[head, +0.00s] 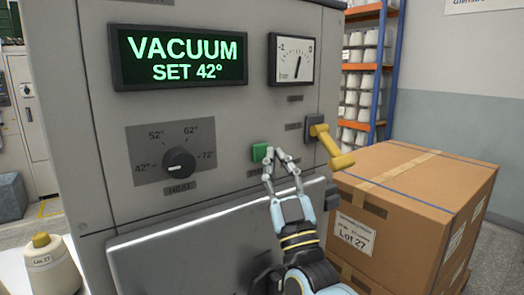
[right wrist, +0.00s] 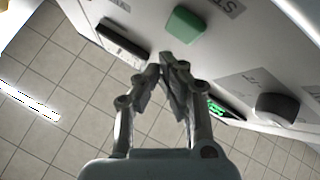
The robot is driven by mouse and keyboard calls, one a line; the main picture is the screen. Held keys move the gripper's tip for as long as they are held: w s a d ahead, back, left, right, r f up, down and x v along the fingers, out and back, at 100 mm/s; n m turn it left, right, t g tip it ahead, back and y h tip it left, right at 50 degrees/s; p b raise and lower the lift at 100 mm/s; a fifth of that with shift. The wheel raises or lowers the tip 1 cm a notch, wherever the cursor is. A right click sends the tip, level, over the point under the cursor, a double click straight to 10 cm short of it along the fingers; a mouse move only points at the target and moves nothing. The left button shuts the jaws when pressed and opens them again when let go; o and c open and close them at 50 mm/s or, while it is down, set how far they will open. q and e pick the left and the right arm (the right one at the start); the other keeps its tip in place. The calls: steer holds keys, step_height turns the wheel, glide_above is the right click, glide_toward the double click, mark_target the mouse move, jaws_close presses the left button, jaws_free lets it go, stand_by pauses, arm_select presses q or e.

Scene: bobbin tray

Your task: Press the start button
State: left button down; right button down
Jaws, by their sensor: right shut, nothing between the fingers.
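The green start button (head: 262,151) sits on the grey machine front, right of the heat knob. It also shows in the right wrist view (right wrist: 186,24) as a green block beside a partly seen label starting "ST". My right gripper (head: 280,156) is shut and empty, its fingertips just right of the button in the head view. In the right wrist view the fingertips (right wrist: 167,64) are below the button, with a visible gap between. The button's surroundings are partly hidden by the fingers in the head view. My left gripper is not in view.
The display (head: 180,57) reads "VACUUM SET 42°". A heat knob (head: 179,163) and a gauge (head: 295,61) are on the panel. A yellow-handled lever (head: 334,147) juts out right of my gripper. A large carton (head: 415,200) stands at the right; a bobbin (head: 50,269) is at lower left.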

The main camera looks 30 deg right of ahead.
steer(key=s+p, duration=0.1)
steer(key=s, duration=0.2)
steer(key=shift+s+d+r, duration=0.1)
steer(key=shift+s+d, duration=0.05)
steer(key=shift+s, duration=0.15)
steer(key=shift+w, duration=0.1)
stand_by(0.6)
